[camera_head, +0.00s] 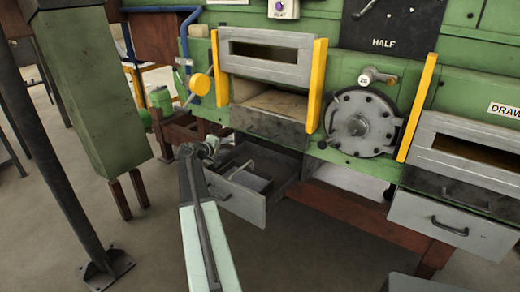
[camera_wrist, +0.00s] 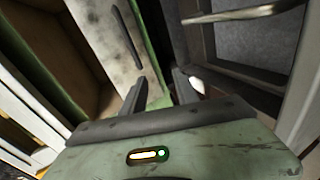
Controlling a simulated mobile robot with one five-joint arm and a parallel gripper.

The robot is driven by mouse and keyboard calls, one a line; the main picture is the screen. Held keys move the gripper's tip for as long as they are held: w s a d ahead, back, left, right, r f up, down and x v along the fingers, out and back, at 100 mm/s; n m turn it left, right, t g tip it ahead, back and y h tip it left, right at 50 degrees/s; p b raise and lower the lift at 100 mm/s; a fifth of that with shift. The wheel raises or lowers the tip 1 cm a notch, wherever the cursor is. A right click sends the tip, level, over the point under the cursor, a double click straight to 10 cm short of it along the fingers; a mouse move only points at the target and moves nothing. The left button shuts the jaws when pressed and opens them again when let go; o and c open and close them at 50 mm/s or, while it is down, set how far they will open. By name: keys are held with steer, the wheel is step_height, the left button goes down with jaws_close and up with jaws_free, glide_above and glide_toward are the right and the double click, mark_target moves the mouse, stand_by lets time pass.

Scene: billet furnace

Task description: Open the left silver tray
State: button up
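The left silver tray (camera_head: 237,203) is pulled out below the left furnace opening. Its grey front panel stands forward, and a light block or plate (camera_head: 250,180) lies inside. My gripper (camera_head: 209,150) is at the tray's left rear side, small and partly hidden by my arm in the head view. In the wrist view its two dark fingers (camera_wrist: 160,82) are apart with nothing clear between them. A dark grey tray-like interior with a metal bar (camera_wrist: 245,13) shows to their right. I cannot tell whether a finger touches the tray.
A matching right silver tray (camera_head: 440,220) with a dark handle is shut. A dark ledge (camera_head: 268,129) hangs above the left tray. A green post (camera_head: 90,90) and a dark pole (camera_head: 50,150) stand left. Floor in front is clear.

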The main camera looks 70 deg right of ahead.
steer(key=g+h+b, duration=0.1)
glide_toward(260, 135)
steer(key=d, duration=0.3)
steer(key=shift+n, duration=0.3)
steer(key=x, duration=0.2)
steer(key=b+x, duration=0.1)
steer(key=x, duration=0.5)
steer(key=shift+s+a+f+b, duration=0.1)
steer(key=shift+f+b, duration=0.2)
steer(key=shift+f, duration=0.05)
steer(key=shift+c, duration=0.4)
steer(key=shift+a, duration=0.1)
jaws_close()
